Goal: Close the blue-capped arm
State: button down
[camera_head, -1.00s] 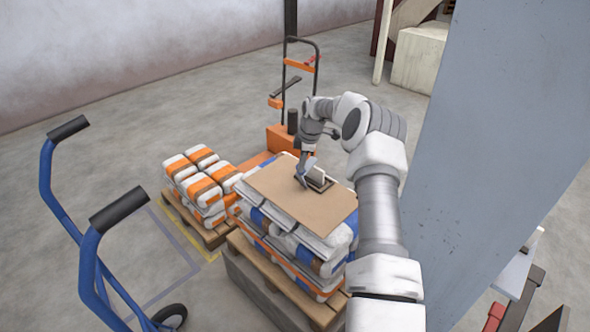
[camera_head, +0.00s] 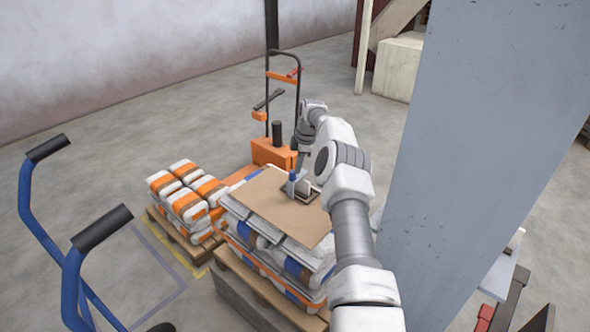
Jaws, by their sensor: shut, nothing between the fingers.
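A small device with a dark base (camera_head: 312,197) and a pale upright block (camera_head: 302,187) sits on a brown cardboard sheet (camera_head: 262,205) on top of a stack of bags. A small blue-tipped upright part (camera_head: 292,177), which looks like the blue-capped arm, stands at the device's left side. My gripper (camera_head: 299,166) is shut and empty, pointing down just behind and above the device. I cannot tell whether it touches the blue-tipped part. My arm comes in from the lower right and hides some of the stack's right side.
The bag stack stands on a wooden pallet (camera_head: 250,284). Orange-and-white bags (camera_head: 184,191) are stacked to its left. An orange pallet truck (camera_head: 272,153) stands behind. A blue hand truck (camera_head: 72,285) is at left, and a large grey panel (camera_head: 480,120) at right.

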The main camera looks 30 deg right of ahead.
jog(key=shift+f, duration=0.2)
dwell(0.3)
jog(key=w+p+v, duration=0.1)
jog(key=p+v, duration=0.1)
jog(key=v, duration=1.7)
jog(key=s+a+f+m+t+h+b, duration=0.35)
jog(key=a+f+m+h+b, duration=0.25)
jog(key=a+f+m+b, duration=0.85)
jog(key=w+d+f+n+b, duration=0.2)
jog(key=w+d+f+b, duration=0.3)
jog(key=w+d+f, duration=0.1)
jog(key=shift+w+d, duration=0.15)
jog(key=shift+d, duration=0.65)
